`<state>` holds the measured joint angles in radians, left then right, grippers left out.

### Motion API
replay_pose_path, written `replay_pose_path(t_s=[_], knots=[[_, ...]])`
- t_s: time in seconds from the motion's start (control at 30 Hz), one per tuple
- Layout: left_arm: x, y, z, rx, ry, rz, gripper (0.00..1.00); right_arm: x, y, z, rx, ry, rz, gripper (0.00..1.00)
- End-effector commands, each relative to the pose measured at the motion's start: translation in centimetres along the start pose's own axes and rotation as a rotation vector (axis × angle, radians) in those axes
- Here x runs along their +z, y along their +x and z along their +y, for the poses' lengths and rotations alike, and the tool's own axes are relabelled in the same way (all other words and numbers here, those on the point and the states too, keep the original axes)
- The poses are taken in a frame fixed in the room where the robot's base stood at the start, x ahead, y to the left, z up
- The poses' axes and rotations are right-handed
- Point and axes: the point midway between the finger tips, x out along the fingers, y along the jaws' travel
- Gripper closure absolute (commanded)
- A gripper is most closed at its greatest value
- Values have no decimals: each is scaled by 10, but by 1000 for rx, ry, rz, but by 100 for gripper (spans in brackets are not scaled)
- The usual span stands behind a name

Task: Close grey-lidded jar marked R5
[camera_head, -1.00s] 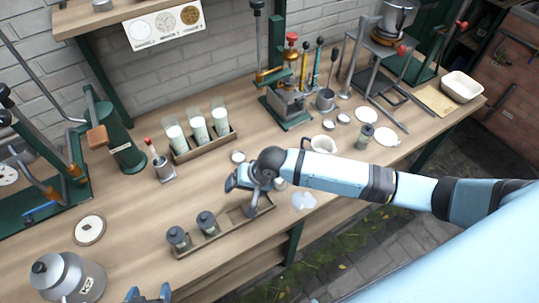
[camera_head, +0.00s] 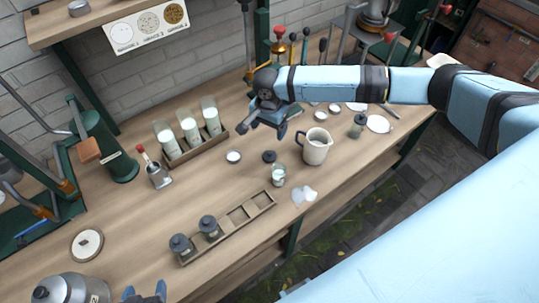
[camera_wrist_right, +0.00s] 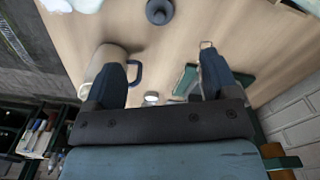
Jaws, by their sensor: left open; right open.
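An open glass jar (camera_head: 278,176) with white contents stands on the bench beside the jar tray; its mark is not readable. A dark grey knobbed lid (camera_head: 269,157) lies on the bench just behind it. The lid also shows at the top of the right wrist view (camera_wrist_right: 160,12). Two grey-lidded jars, one at the near end (camera_head: 181,246) and one beside it (camera_head: 209,228), stand in the tray. My right gripper (camera_head: 262,129) is open and empty, above the bench behind the lid; its spread fingers show in the wrist view (camera_wrist_right: 160,82). My left gripper (camera_head: 145,292) is open at the bottom edge.
A cream pitcher (camera_head: 316,147) stands right of the jar. The wooden tray (camera_head: 229,243) has empty slots. A white spill-like patch (camera_head: 305,194) lies near the front edge. Another lidded jar (camera_head: 357,125) stands farther right. A rack of tall glasses (camera_head: 183,158) is behind.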

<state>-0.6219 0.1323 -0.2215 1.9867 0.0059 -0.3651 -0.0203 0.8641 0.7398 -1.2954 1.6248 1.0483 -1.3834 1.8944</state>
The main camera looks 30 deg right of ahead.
Motion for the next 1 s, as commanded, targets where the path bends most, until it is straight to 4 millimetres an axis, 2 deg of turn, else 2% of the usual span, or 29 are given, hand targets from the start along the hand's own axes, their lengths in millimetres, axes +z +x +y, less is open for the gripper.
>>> replay_pose_path(t_s=[0.17,0.4,0.6,1.0], knots=[[-1,-1,0,0,0,-1,27,0,10,0,1,-1,0,20],[-4,-3,0,-1,0,0,27,0,56,0,1,-2,1,20],[-6,-4,-1,-2,1,1,27,0,82,0,0,-2,0,20],[-6,-4,-1,-3,1,1,27,0,87,0,-2,-2,0,20]])
